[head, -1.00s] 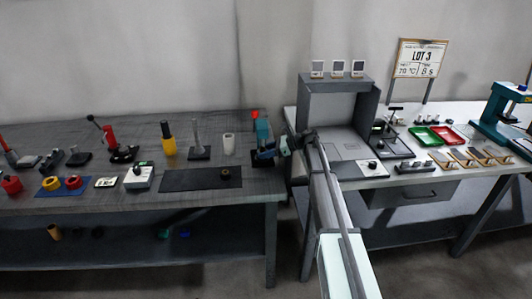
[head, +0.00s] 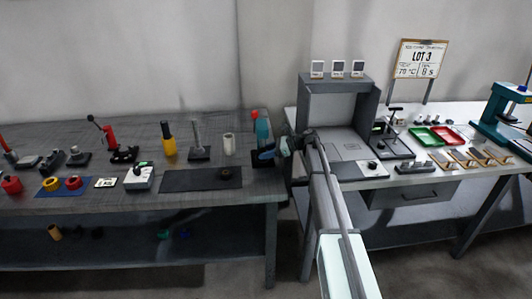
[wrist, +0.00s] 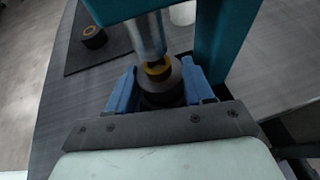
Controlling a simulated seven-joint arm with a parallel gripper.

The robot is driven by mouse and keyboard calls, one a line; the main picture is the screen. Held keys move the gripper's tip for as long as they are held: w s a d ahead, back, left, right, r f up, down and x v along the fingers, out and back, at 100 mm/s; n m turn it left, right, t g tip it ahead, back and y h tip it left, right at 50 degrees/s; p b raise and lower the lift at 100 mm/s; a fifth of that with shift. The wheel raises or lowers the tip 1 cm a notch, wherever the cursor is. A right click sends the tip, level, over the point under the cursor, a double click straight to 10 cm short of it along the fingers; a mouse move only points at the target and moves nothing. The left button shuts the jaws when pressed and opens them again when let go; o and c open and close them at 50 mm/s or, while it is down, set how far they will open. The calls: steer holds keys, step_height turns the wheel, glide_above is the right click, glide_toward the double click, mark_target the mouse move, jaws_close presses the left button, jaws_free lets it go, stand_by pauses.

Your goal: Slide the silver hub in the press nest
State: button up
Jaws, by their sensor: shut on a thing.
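The silver hub (wrist: 174,82) shows in the wrist view as a grey round part with a brass-yellow ring at its top and a darker part below. My gripper (wrist: 160,88) is shut on it, one blue finger on each side. The teal press (wrist: 207,45) stands around it, and its metal ram (wrist: 147,35) is just above the yellow ring; I cannot tell whether they touch. The nest under the hub is hidden. In the head view my gripper (head: 283,148) is at the press (head: 263,137), at the left table's right end, and the hub is hidden.
A dark mat (head: 195,181) with a small dark roll (head: 226,174) lies left of the press. A white cylinder (head: 229,144) stands behind the mat. A grey frame (head: 337,84) and red and green trays stand on the right table. A gap separates the tables.

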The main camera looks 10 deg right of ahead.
steer(key=shift+f, duration=0.35)
steer(key=o, duration=1.4)
